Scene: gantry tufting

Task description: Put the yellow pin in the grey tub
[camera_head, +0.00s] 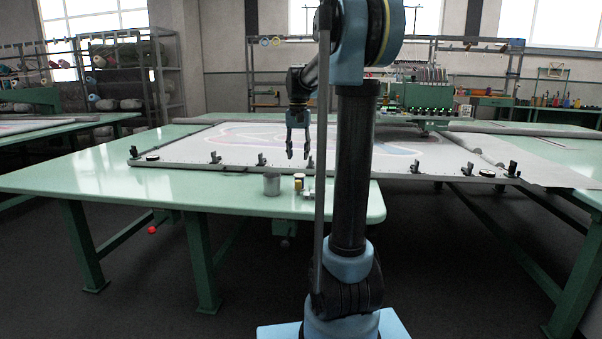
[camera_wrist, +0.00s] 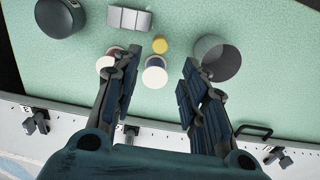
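The yellow pin (camera_wrist: 159,44) shows as a small round yellow top on the green table, seen from above in the wrist view. The grey tub (camera_wrist: 216,58) is an open round cylinder to its right, apart from it. In the head view the tub (camera_head: 271,185) stands near the table's front edge, left of a small cluster where some yellow shows. My gripper (camera_wrist: 160,65) is open and empty, its two fingers spread above the table. The yellow pin lies beyond the gap between the fingertips in the wrist view. In the head view my gripper (camera_head: 298,152) points down above the cluster.
A pale block (camera_wrist: 129,20) and a dark round object (camera_wrist: 60,17) lie beyond. A frame edge with black clamps (camera_head: 215,157) borders the green table (camera_head: 130,188).

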